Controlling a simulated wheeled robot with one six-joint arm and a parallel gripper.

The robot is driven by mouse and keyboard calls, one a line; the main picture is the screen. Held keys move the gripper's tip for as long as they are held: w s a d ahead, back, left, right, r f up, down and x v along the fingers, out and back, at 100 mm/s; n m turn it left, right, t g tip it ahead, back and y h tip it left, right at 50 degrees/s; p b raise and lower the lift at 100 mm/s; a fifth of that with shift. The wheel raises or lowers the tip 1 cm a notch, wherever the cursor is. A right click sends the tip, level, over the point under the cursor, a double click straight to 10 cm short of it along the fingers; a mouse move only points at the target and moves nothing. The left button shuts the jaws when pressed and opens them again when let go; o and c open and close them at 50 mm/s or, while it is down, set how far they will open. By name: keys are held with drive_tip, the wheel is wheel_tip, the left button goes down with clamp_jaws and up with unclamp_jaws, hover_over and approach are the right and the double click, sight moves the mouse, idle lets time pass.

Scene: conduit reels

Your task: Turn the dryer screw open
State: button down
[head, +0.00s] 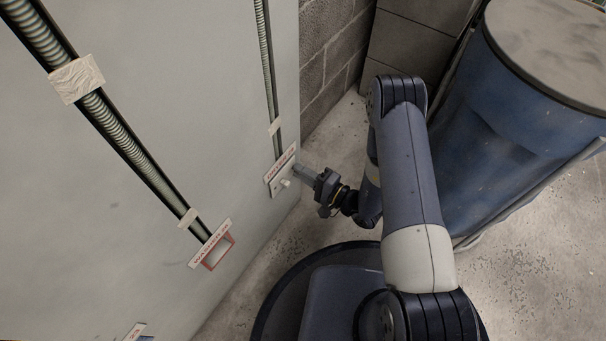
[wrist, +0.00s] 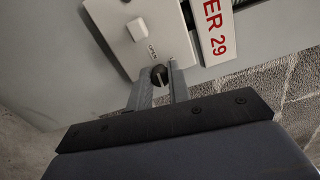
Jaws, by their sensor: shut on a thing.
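The dryer plate (head: 276,188) is a small pale plate on the grey wall panel, under a red-lettered label (head: 280,163). In the wrist view the plate (wrist: 118,42) carries a white square knob (wrist: 137,29), and its label (wrist: 214,32) shows "ER 29". The dark round dryer screw (wrist: 159,75) sits near the plate's lower end, with a slot-like light mark and small lettering beside it. My gripper (wrist: 160,84) has one finger on each side of the screw and is shut on it. In the head view my gripper (head: 298,170) reaches the plate from the right; the screw is hidden there.
Ribbed conduits (head: 125,148) run down the panel (head: 180,95). A red-framed opening (head: 217,251) under another label is at lower left. A large blue drum (head: 505,130) stands right of my arm. A block wall (head: 335,45) is behind. Speckled floor is clear beside the panel.

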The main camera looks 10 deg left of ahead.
drive_tip(key=shift+n, duration=0.5)
drive_tip(key=c, duration=1.3)
unclamp_jaws()
drive_tip(key=p+v, duration=0.2)
drive_tip(key=v, duration=0.8)
drive_tip(key=shift+s+d+p, duration=0.2)
drive_tip(key=shift+d+p, duration=0.15)
drive_tip(key=shift+p, duration=0.05)
drive_tip(key=shift+a+f, duration=0.1)
drive_tip(key=shift+b+x, duration=1.6)
drive_tip(key=shift+x, duration=3.7)
